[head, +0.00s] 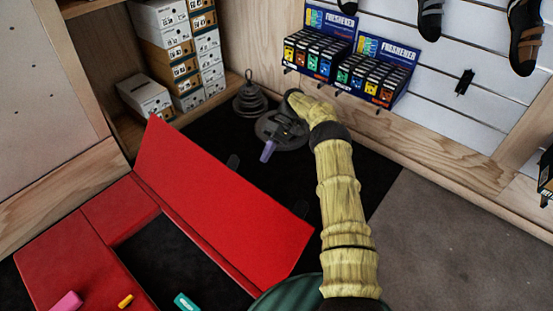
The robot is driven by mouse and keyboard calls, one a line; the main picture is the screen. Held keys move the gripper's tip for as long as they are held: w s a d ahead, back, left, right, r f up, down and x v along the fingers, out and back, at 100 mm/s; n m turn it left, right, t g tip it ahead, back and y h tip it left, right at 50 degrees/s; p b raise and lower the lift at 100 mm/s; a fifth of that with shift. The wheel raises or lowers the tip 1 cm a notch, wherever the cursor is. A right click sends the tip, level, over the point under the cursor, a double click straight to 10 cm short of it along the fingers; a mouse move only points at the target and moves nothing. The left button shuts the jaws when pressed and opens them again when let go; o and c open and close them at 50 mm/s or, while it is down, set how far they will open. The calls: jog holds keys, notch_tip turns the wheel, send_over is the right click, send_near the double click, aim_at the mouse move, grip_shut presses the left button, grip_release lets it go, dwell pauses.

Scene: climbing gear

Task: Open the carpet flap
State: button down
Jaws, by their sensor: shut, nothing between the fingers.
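The red carpet flap (215,195) stands raised and tilted in the head view, hinged up along a red mat (60,255). A dark rectangular opening (175,260) shows in front of it. Two small dark tabs stick out at the flap's far edge. My gripper (267,152), with purple fingers, is shut and empty. In the picture it is beyond the flap's upper edge and apart from it, over the dark floor.
Round stacked weights (250,98) stand near the back wall, close to my gripper in the picture. Shoe boxes (145,96) fill the left corner. A freshener display (350,65) and shoes hang on the slatted wall. Small coloured holds (66,301) lie at the front. Grey floor (450,230) is clear at right.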

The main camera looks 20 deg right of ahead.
jog(key=s+a+r+m+t+h+p, duration=0.25)
jog(key=s+a+r+h, duration=0.3)
jog(key=r, duration=0.45)
jog(key=s+d+r+m+t+h, duration=0.1)
jog(key=s+d+r+m+t, duration=0.1)
jog(key=s, duration=0.9)
jog(key=s+d+r+m+t+h+p, duration=0.1)
jog(key=s+d+r+m+t, duration=0.1)
jog(key=s, duration=1)
notch_tip(320, 180, up, 4)
jog(key=d+t, duration=0.1)
jog(key=t, duration=0.1)
jog(key=shift+d+t, duration=0.15)
jog(key=shift+t, duration=0.2)
jog(key=shift+w+f+h, duration=0.1)
jog(key=shift+w+h, duration=0.05)
jog(key=shift+h, duration=0.1)
